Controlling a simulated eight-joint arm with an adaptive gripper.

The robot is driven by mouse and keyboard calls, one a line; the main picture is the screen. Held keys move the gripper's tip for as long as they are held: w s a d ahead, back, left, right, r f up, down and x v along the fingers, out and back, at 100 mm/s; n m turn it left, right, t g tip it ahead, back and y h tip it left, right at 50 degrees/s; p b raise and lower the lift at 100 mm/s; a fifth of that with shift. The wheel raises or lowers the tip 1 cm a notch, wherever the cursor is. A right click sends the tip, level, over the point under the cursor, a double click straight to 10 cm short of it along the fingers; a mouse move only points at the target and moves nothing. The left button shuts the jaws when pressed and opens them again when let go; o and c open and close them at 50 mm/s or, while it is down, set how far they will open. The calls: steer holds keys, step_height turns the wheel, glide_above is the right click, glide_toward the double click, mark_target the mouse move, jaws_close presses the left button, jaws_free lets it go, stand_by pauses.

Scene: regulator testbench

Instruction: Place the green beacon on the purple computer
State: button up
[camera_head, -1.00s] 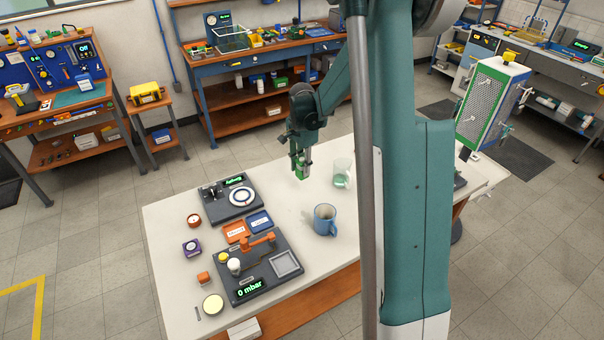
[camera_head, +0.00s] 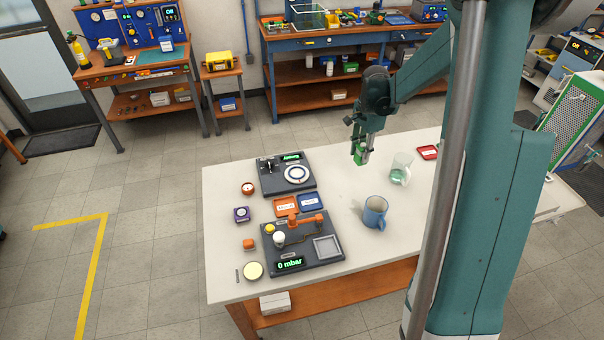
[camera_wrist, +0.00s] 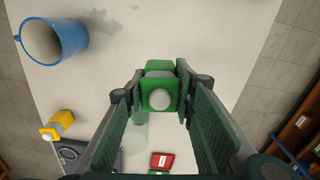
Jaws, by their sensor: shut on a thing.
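The green beacon (camera_wrist: 160,96), a green block with a pale round knob, sits between the fingers of my gripper (camera_wrist: 160,88) in the wrist view. My gripper is shut on it. In the head view, my gripper (camera_head: 362,156) holds the beacon (camera_head: 359,156) above the far part of the white table, left of a glass beaker. A small purple box with a pale round dial (camera_head: 241,214) stands near the table's left edge, well away from my gripper. It is the only purple thing I make out; it is too small to tell whether it is a computer.
The blue mug (camera_head: 375,212) and glass beaker (camera_head: 400,168) stand on the table (camera_head: 225,190). A red tray (camera_head: 428,152) lies behind. Two dark instrument panels (camera_head: 272,187) (camera_head: 300,262), orange and blue trays (camera_head: 287,206) (camera_head: 309,201) and small parts crowd the left side.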

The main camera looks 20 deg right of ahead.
steer(key=shift+a, duration=0.15)
steer(key=a+r+n+p, duration=0.2)
steer(key=a+n, duration=0.2)
steer(key=a, duration=2)
steer(key=n+p, duration=0.1)
steer(key=n, duration=0.3)
glide_above(242, 212)
steer(key=shift+a+r, duration=0.15)
steer(key=shift+r, duration=0.3)
steer(key=shift+f, duration=0.15)
steer(key=shift+f, duration=2.8)
steer(key=shift+f, duration=2.05)
steer(key=shift+f, duration=0.2)
